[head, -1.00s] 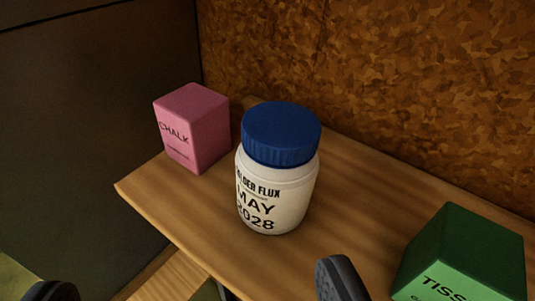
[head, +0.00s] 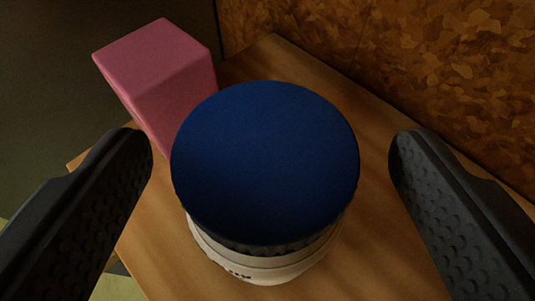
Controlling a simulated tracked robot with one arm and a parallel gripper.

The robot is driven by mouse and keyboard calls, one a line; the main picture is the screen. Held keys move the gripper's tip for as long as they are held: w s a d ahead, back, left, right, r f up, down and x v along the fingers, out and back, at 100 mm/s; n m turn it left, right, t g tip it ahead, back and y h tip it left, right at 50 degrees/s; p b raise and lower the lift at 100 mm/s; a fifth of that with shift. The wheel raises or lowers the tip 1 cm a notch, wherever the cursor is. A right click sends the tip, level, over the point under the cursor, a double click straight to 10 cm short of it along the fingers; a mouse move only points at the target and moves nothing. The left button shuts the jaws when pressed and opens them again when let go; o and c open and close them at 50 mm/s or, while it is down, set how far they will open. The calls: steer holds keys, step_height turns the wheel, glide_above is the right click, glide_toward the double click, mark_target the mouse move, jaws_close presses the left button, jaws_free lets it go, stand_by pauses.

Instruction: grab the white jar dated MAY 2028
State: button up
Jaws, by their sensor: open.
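The white jar (head: 262,268) with a blue ribbed lid (head: 265,165) stands upright on the wooden shelf, close in the middle of the head view. The lid hides most of the white body, and only a sliver of its dark print shows, too little to read now. The earlier frame shows MAY 2028 on it. My gripper (head: 270,160) is open, with one dark finger to the left of the jar and one to the right. There is a gap between each finger and the lid, and nothing is held.
A pink box (head: 160,75) stands just behind and left of the jar, near the left finger. A mottled brown wall (head: 430,70) rises behind the wooden shelf (head: 350,265). Bare shelf shows right of the jar.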

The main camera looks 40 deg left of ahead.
mark_target(266, 128)
steer(key=shift+p+x, duration=0.6)
steer(key=shift+x, duration=1.45)
steer(key=shift+s, duration=0.1)
steer(key=c, duration=1.3)
steer(key=shift+r, duration=0.15)
